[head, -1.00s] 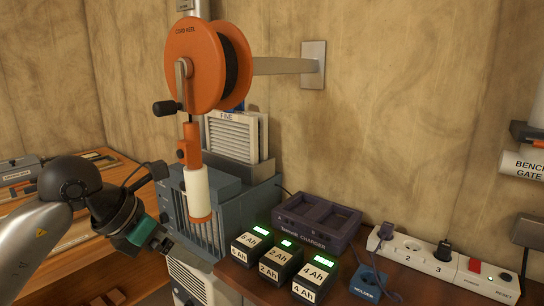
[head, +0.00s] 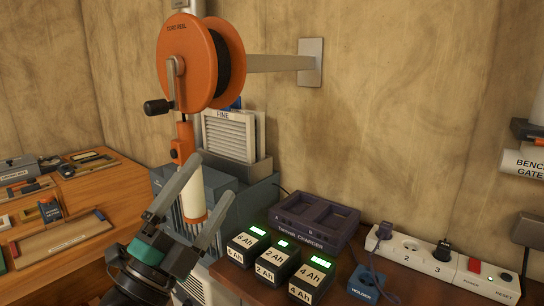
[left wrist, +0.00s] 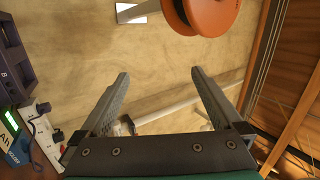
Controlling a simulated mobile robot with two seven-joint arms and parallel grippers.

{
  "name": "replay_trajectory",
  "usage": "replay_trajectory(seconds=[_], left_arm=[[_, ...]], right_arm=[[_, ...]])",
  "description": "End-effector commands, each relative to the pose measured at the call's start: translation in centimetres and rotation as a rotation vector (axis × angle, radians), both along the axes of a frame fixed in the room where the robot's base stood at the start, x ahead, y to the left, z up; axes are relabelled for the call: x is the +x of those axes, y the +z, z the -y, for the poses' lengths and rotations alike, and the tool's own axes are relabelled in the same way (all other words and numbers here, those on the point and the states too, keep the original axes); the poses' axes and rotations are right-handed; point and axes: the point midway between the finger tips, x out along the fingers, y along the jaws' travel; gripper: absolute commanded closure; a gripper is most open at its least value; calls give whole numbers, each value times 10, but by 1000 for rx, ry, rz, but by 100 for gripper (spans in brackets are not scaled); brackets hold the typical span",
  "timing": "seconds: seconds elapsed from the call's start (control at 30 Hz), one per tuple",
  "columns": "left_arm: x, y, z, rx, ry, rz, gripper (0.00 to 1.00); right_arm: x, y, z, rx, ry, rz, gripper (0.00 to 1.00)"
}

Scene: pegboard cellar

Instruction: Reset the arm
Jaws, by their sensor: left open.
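My left gripper (head: 194,196) is open and empty. It rises from the lower part of the head view with its fingers pointing up, in front of the grey machine and the hanging orange-and-white handle (head: 192,188). In the left wrist view its two fingers (left wrist: 160,85) stand apart with only the wall and a pale pipe behind them. My right gripper is not in view.
An orange cord reel (head: 190,62) hangs from a wall arm above the gripper. Batteries (head: 272,259), a dark charger (head: 315,222) and a power strip (head: 420,255) sit on the bench at right. A wooden workbench (head: 110,200) is at left.

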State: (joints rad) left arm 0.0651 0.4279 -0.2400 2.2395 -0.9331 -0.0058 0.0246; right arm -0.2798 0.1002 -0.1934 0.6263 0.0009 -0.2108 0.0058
Motion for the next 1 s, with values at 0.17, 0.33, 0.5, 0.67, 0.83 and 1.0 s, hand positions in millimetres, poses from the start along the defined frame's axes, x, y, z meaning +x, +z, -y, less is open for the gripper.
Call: replay_trajectory(seconds=[0.17, 0.33, 0.5, 0.67, 0.83, 1.0], left_arm=[[13, -57, -53, -315, 172, -312, 0], [3, -140, -90, -558, 339, -650, 0], [-39, -233, -105, -745, 501, -1024, 0], [-102, -305, -98, -858, 630, -1374, 0], [-168, -349, -82, -910, 723, -1675, 0], [-232, -372, -62, -925, 789, -1945, 0]], right_arm=[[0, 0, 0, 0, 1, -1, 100], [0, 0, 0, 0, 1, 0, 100], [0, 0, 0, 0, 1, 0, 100], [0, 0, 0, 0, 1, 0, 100], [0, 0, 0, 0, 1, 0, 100], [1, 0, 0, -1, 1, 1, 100]])
